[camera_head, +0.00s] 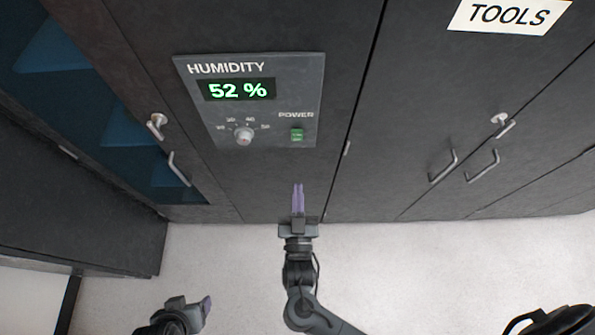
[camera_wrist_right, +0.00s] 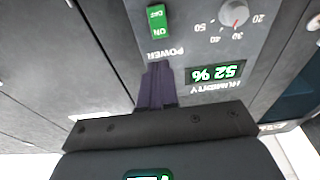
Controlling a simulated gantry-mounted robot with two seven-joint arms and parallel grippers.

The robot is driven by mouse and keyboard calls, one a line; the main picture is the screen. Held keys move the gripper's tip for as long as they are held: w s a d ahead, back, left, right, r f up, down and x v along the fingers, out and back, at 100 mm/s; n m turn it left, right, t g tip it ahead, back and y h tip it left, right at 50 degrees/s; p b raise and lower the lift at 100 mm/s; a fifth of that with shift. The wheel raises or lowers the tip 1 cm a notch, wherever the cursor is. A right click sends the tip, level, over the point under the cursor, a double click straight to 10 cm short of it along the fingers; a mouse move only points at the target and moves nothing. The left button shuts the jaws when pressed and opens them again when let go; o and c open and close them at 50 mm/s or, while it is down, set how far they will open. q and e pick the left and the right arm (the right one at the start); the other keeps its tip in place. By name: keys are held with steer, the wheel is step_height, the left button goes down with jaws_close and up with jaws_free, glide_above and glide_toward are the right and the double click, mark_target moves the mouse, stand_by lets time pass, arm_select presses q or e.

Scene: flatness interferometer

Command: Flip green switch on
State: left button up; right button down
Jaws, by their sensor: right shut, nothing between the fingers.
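The green switch (camera_head: 297,134) sits under the word POWER at the lower right of the grey humidity panel (camera_head: 215,128). In the right wrist view the green switch (camera_wrist_right: 158,20) shows OFF and ON labels, upside down; which side is pressed I cannot tell. My right gripper (camera_head: 298,187) is shut and empty, with purple fingers pointing up at the panel from below the switch. In the right wrist view its fingers (camera_wrist_right: 157,70) lie just below the switch in the picture, apart from it. My left gripper (camera_head: 206,305) is at the bottom left, far from the panel; its jaws are unclear.
The panel has a lit display (camera_head: 238,90) reading 52 % and a round knob (camera_head: 243,136) left of the switch. Dark cabinet doors with metal handles (camera_head: 443,167) stand to the right, under a TOOLS sign (camera_head: 510,15). The pale floor (camera_head: 400,270) is open.

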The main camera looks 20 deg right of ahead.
mark_target(297, 134)
arm_select(q)
step_height(297, 134, up, 3)
steer(key=shift+f+p, duration=0.2)
steer(key=shift+p, duration=1.05)
arm_select(e)
steer(key=x, duration=1.3)
steer(key=shift+w, duration=0.15)
